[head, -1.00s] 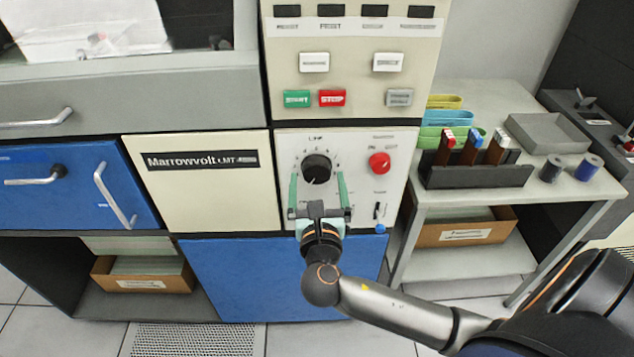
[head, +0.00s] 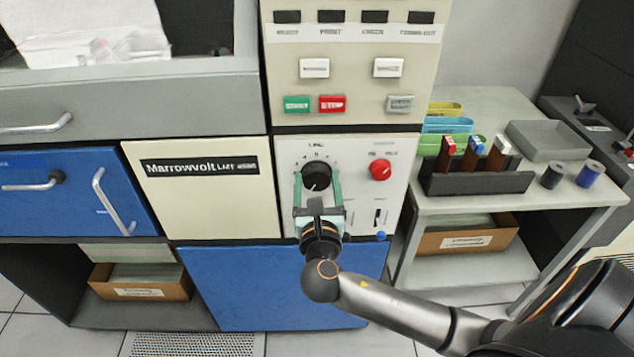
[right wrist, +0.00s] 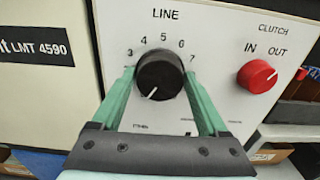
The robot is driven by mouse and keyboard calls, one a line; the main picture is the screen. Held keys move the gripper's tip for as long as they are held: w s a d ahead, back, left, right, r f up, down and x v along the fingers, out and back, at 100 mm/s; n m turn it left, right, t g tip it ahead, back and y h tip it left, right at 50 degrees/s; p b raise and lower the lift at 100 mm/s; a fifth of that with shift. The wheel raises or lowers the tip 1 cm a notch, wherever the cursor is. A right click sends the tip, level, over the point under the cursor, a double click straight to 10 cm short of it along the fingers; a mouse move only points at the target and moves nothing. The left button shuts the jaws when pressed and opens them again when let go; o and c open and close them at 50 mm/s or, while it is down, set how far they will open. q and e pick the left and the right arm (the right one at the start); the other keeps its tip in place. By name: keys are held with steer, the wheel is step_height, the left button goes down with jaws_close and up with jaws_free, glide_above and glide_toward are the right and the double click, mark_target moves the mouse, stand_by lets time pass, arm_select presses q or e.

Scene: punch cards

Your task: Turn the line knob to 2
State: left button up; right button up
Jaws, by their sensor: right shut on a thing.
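The line knob (head: 316,177) is a round black knob on the pale panel under the word LINE. In the right wrist view, the knob (right wrist: 160,75) has a white pointer mark aimed down and to the left. The numbers 3 to 7 show around its upper side; the left finger covers part of the dial's lower left, and no 2 is readable. My right gripper (head: 318,180) has its green fingers on either side of the knob, shut on it. My left gripper is not in view.
A red clutch knob (right wrist: 257,76), marked IN and OUT, sits right of the line knob. A small lever switch (head: 377,216) is below it. Green (head: 297,104) and red (head: 332,103) buttons are above. A side table (head: 480,203) with trays stands at right.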

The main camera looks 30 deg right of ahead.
steer(key=c, duration=0.3)
steer(key=shift+c, duration=0.2)
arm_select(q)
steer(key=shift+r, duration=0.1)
arm_select(e)
steer(key=shift+m, duration=0.5)
steer(key=shift+m+p, duration=0.35)
steer(key=shift+m, duration=0.25)
steer(key=m, duration=0.2)
steer(key=shift+m, duration=0.3)
steer(key=m, duration=0.4)
steer(key=shift+f, duration=0.1)
steer(key=shift+m+b, duration=0.35)
steer(key=shift+m, duration=0.75)
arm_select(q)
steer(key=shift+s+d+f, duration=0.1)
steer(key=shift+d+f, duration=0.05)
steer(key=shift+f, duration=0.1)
arm_select(e)
steer(key=shift+m, duration=0.4)
